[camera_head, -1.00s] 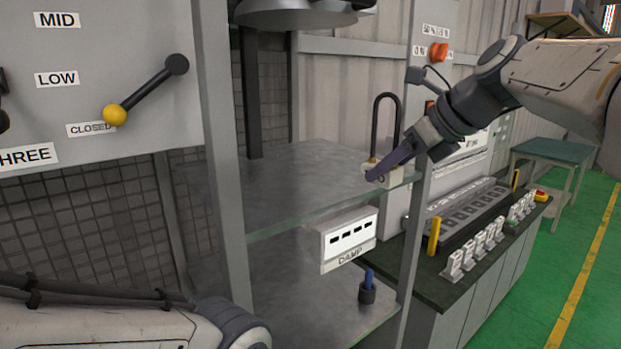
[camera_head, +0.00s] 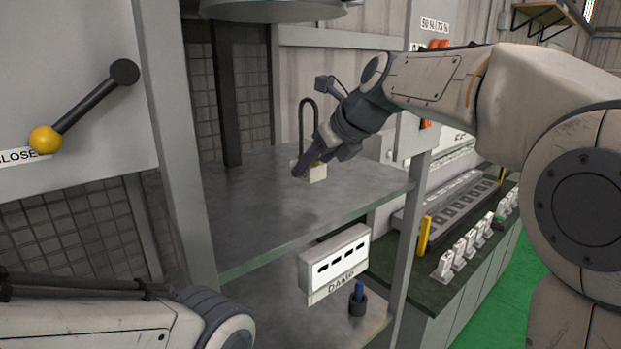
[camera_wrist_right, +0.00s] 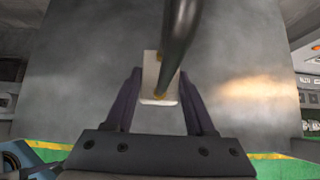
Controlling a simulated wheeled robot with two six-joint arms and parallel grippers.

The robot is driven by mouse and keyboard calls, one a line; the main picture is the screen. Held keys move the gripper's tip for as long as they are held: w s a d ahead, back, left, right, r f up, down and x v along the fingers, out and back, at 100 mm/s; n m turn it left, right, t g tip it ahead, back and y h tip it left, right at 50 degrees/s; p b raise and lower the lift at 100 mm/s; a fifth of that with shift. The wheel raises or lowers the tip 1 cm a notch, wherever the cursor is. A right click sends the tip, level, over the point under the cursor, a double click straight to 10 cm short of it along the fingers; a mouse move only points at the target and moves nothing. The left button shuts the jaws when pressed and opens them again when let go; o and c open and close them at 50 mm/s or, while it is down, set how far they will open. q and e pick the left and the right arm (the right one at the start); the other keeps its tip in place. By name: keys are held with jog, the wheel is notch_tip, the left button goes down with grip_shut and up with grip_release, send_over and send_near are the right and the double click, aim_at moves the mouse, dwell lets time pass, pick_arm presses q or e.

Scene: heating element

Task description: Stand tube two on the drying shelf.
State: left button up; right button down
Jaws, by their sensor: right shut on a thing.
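The tube (camera_head: 303,118) is a black U-shaped heating element on a pale block with brass-coloured ends. It is upright over the upper shelf (camera_head: 250,215), a grey surface with a greenish front edge. My right gripper (camera_head: 308,165) is shut on the tube's block, reaching in from the right. In the right wrist view the pale block (camera_wrist_right: 158,72) sits between the two fingers, and the dark tube (camera_wrist_right: 180,35) rises towards the camera. I cannot tell whether the block touches the shelf. No number is readable on it. My left arm shows at lower left, its gripper out of view.
A white slotted box marked DAMP (camera_head: 335,263) hangs below the shelf's front edge. A blue-handled item in a dark cup (camera_head: 358,298) stands on the lower shelf. Grey posts (camera_head: 405,230) flank the shelf. The upper shelf looks otherwise clear.

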aim_at(318, 179)
jog(key=shift+w+a+f, duration=0.1)
jog(key=shift+a+f, duration=0.05)
jog(key=shift+f, duration=0.05)
notch_tip(318, 179, down, 3)
jog(key=shift+f, duration=0.35)
jog(key=shift+f, duration=0.2)
jog(key=shift+c, duration=1.2)
grip_release()
